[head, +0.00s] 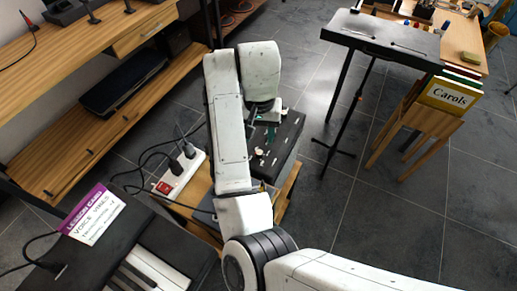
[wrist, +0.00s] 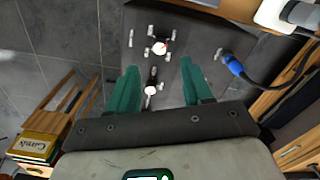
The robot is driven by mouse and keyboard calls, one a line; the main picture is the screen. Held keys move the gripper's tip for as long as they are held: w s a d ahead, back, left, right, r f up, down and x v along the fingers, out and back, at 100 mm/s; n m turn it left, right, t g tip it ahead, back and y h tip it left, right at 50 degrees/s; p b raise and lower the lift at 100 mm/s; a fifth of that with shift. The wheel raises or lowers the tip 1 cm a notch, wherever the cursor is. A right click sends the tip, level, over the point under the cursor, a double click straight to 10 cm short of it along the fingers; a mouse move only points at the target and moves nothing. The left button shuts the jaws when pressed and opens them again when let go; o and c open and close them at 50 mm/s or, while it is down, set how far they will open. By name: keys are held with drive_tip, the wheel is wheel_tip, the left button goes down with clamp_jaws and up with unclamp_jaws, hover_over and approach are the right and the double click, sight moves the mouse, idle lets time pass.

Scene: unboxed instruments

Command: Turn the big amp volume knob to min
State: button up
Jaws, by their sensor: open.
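The amp (wrist: 195,22) is a dark box lying under my gripper, with its knob panel facing up; in the head view it (head: 288,135) is partly hidden by my arm. In the wrist view the larger pale round knob (wrist: 159,47) has a red mark and small metal posts around it. A smaller white knob (wrist: 150,90) lies between my fingers in the picture. My gripper (wrist: 158,88) has two green fingers, open and empty, above the panel. Contact with either knob does not show. In the head view the fingers are mostly hidden behind my arm.
A blue plug (wrist: 234,67) with a black cable enters the amp at the right. A white power strip (head: 180,172) with plugs lies left of the amp. A keyboard (head: 140,270) is at front left. A black stand (head: 380,35) and a wooden Carols book rack (head: 412,130) stand right.

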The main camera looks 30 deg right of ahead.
sight(259, 152)
wheel_tip(259, 152, down, 7)
drive_tip(key=shift+f+b, duration=0.15)
drive_tip(key=shift+b, duration=0.25)
clamp_jaws()
idle(0.4)
